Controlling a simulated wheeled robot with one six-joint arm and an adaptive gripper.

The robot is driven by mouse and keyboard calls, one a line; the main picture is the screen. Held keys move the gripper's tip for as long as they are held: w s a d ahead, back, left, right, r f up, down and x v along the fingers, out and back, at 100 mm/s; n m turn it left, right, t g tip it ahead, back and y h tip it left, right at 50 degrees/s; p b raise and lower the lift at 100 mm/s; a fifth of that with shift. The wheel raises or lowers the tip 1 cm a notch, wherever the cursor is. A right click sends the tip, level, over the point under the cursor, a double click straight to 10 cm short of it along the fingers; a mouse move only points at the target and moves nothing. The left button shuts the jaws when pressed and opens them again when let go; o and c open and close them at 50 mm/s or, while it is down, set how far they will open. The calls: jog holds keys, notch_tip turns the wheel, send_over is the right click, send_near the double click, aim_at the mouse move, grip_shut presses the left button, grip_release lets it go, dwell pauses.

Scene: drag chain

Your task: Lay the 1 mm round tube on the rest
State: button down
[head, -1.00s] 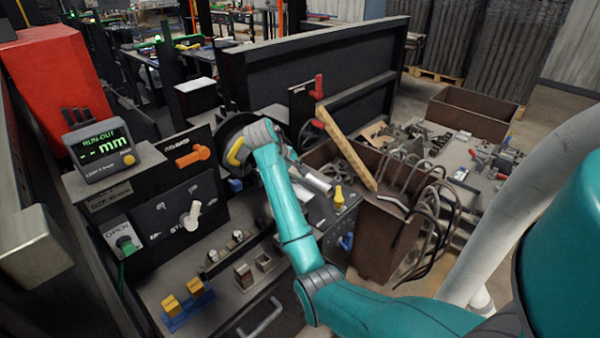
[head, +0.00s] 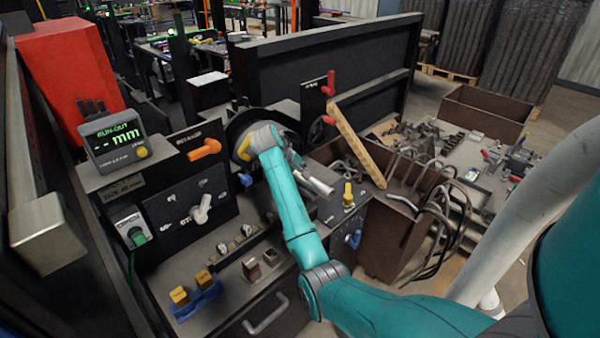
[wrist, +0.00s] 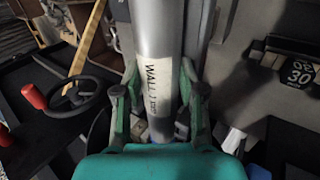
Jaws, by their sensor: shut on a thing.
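A silver-grey round tube (wrist: 158,35) with a white label reading "WALL 1" lies between the fingers of my gripper (wrist: 160,105) in the wrist view. The fingers press on it from both sides, around the label. In the head view, one end of the tube (head: 318,186) sticks out to the right of my wrist, above the bench. My gripper (head: 293,160) is mostly hidden there behind my teal arm. I cannot clearly pick out the rest in either view.
A dial display (head: 115,140) reads "-- mm" at the left. A brown bin (head: 395,235) with bent rods and a wooden strip is at the right.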

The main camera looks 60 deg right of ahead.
jog(key=shift+f, duration=0.1)
jog(key=c, duration=0.6)
grip_release()
jog(key=v, duration=0.7)
jog(key=shift+a, duration=0.15)
dwell(0.6)
